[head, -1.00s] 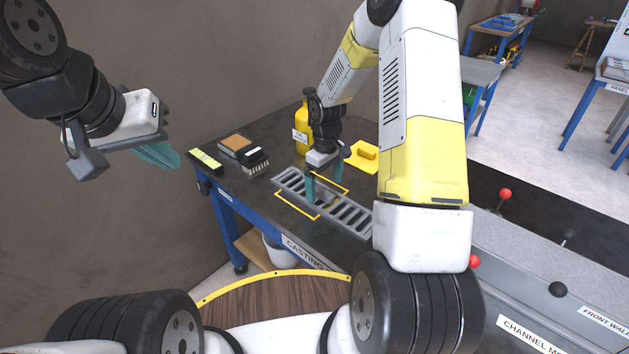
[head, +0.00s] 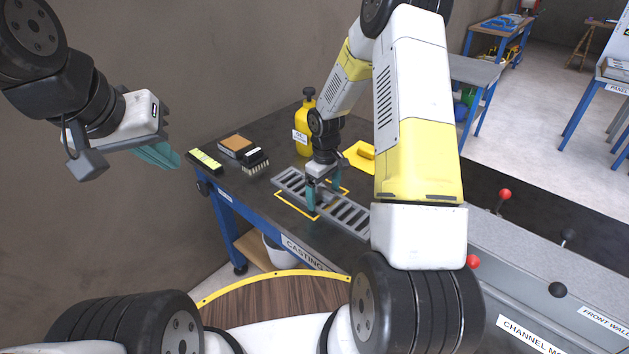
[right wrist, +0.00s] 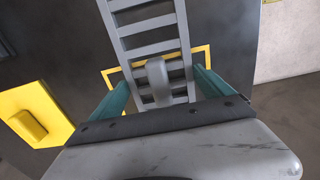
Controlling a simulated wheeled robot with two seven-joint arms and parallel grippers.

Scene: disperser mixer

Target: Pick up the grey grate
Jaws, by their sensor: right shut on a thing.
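The grey grate (head: 343,214) is a long slotted bar lying across a yellow outlined rectangle on the dark bench top. It also shows in the right wrist view (right wrist: 150,42), with a raised grey lug near its middle. My right gripper (head: 323,186) is low over the grate and shut on it, with one teal finger on each long side. In the right wrist view the fingers flank the grate and the lug. Whether the grate touches the bench all along cannot be told. My left gripper (head: 158,154) hangs left of the bench, away from the grate; its finger gap is hidden.
A yellow bottle (head: 304,128) stands behind the grate, and a yellow handled block (head: 359,155) lies to its right. A black brush (head: 255,160), a brown-topped block (head: 235,146) and a yellow-black item (head: 205,160) lie left. A lever panel (head: 540,265) is at right.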

